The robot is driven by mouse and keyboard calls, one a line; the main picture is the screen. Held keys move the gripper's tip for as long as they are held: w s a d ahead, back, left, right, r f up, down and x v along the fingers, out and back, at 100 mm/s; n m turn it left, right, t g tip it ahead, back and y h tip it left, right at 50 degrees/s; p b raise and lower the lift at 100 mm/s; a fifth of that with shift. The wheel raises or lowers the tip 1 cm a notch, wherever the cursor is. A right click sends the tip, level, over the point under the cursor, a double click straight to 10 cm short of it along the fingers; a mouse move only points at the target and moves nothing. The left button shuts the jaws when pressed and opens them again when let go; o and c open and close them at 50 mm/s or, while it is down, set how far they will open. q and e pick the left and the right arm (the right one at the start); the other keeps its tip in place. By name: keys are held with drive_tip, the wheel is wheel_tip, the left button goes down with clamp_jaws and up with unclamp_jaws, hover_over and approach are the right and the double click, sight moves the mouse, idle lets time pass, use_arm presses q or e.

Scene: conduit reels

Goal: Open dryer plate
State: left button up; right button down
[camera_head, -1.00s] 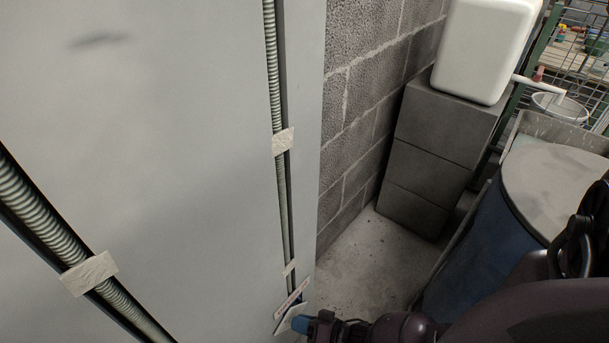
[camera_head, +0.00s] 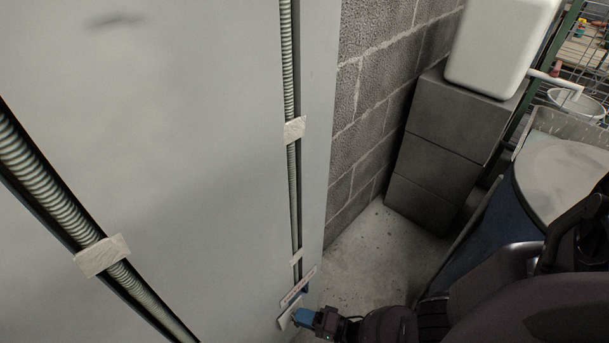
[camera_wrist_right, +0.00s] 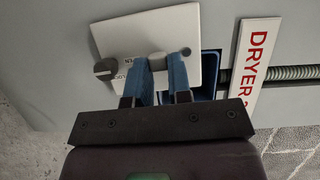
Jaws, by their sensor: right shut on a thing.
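The dryer plate is a thin pale plate (camera_wrist_right: 120,35) at the top of the right wrist view, with a dark round knob and partly hidden lettering on its face. It sits tilted and off to one side of a blue box (camera_wrist_right: 208,85), part of which shows uncovered. In the head view the plate (camera_head: 287,317) is small, at the lower middle. My right gripper (camera_wrist_right: 163,68) has its blue fingers shut on a small light grip on the plate's face; it also shows in the head view (camera_head: 299,317). My left gripper is not in view.
A white sign with red letters, DRYER (camera_wrist_right: 255,60), sits beside the box, and a ribbed conduit (camera_wrist_right: 290,73) runs off from it. A block wall (camera_head: 365,100), stacked grey blocks (camera_head: 440,150) and a blue drum (camera_head: 495,225) stand to the right.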

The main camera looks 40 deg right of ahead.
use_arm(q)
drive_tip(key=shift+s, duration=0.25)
use_arm(e)
drive_tip(key=shift+s+a, duration=0.1)
drive_tip(key=c, duration=1)
unclamp_jaws()
drive_tip(key=shift+c, duration=0.2)
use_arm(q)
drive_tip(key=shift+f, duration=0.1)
use_arm(e)
drive_tip(key=v, duration=1)
drive_tip(key=shift+s+d, duration=0.25)
drive_tip(key=shift+s, duration=0.1)
drive_tip(key=shift+f, duration=0.1)
